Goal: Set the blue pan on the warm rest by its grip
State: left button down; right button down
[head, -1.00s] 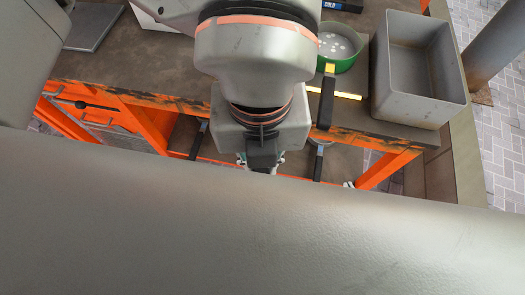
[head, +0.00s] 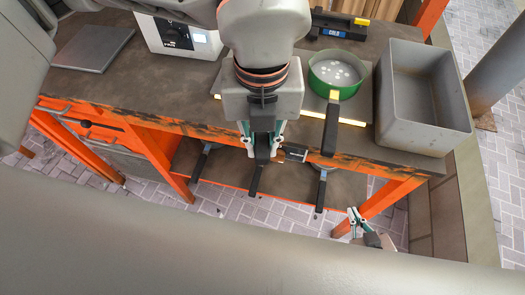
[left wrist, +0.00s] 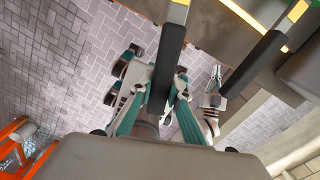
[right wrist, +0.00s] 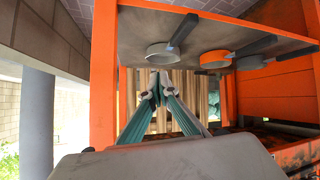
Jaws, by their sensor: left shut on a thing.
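My left gripper (head: 262,143) is in front of the bench edge, its fingers closed around a black pan handle (left wrist: 168,55). The handle has a pale collar at the top of the left wrist view. Its pan body is hidden, so I cannot tell its colour; no blue pan shows clearly. A flat plate with a glowing yellow front edge (head: 352,122), perhaps the warm rest, lies on the bench. A green pan (head: 337,75) stands at its right, handle pointing to the front. My right gripper (head: 354,218) is low, beyond the shelf's right end, shut and empty.
A deep grey bin (head: 423,130) stands right of the green pan. A white box with a display (head: 175,38) and a dark flat plate (head: 93,48) are at the left.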

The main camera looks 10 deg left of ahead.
pick_arm(q)
jog(key=shift+w+a+f+b, duration=0.1)
jog(key=shift+w+a+b, duration=0.1)
jog(key=shift+w, duration=0.7)
jog(key=shift+w+a+f+b, duration=0.1)
jog(key=shift+w+a, duration=0.1)
jog(key=shift+w, duration=0.65)
jog(key=shift+w+a+f+b, duration=0.1)
jog(key=shift+w+a, duration=0.1)
jog(key=shift+w, duration=0.7)
jog(key=shift+w+a, duration=0.25)
jog(key=shift+w, duration=0.8)
jog(key=shift+f+b, duration=0.65)
jog(key=shift+f, duration=0.4)
jog(key=shift+s+f, duration=0.1)
jog(key=shift+f, duration=0.1)
pick_arm(e)
jog(key=shift+s+d+f, duration=0.1)
jog(key=shift+s+f, duration=0.05)
jog(key=shift+f, duration=0.35)
jog(key=shift+s+d+f, duration=0.1)
jog(key=shift+f, duration=0.35)
jog(key=shift+w+r, duration=0.1)
jog(key=shift+r, duration=0.05)
pick_arm(q)
jog(key=c, duration=1.9)
grip_release()
jog(key=shift+o, duration=0.3)
